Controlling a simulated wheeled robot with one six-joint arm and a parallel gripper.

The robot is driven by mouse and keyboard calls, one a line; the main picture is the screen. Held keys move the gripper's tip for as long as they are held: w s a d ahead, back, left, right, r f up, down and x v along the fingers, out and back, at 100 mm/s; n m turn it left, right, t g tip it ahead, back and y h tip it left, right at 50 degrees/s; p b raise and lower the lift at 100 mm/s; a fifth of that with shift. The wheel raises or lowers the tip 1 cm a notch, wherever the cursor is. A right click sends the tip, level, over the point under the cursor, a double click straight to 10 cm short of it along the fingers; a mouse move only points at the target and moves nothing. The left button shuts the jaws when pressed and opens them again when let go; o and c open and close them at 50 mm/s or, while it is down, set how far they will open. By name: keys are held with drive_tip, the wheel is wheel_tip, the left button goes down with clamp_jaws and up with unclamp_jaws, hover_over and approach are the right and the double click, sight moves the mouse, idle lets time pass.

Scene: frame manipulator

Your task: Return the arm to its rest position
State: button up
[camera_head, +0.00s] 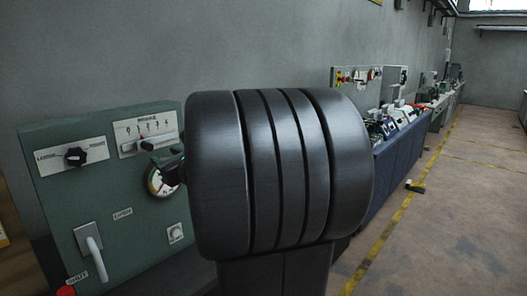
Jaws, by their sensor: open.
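A large dark ribbed cylinder, a link of my own arm, fills the middle of the head view and hides much behind it. Small dark parts stick out past its left edge in front of the green panel (130,220); they look like the end of my gripper (166,163), mostly hidden. I see nothing held between its jaws. Whether it touches the panel cannot be told. The panel carries a black rotary knob (76,157), a slider scale (145,131), a round gauge (157,182), partly covered, and a pale lever handle (93,255).
A red button (66,291) sits at the panel's lower left. A row of blue benches (398,165) with equipment runs along the grey wall to the right. A yellow line (402,207) marks the floor beside them. The floor (475,220) at right is open.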

sight(149, 150)
drive_tip(key=p+x, duration=0.2)
drive_tip(key=x, duration=0.7)
drive_tip(key=shift+s+a, duration=0.1)
drive_tip(key=shift+a, duration=0.1)
drive_tip(key=shift+s+a, duration=0.15)
drive_tip(key=shift+s, duration=0.1)
drive_tip(key=shift+w, duration=0.1)
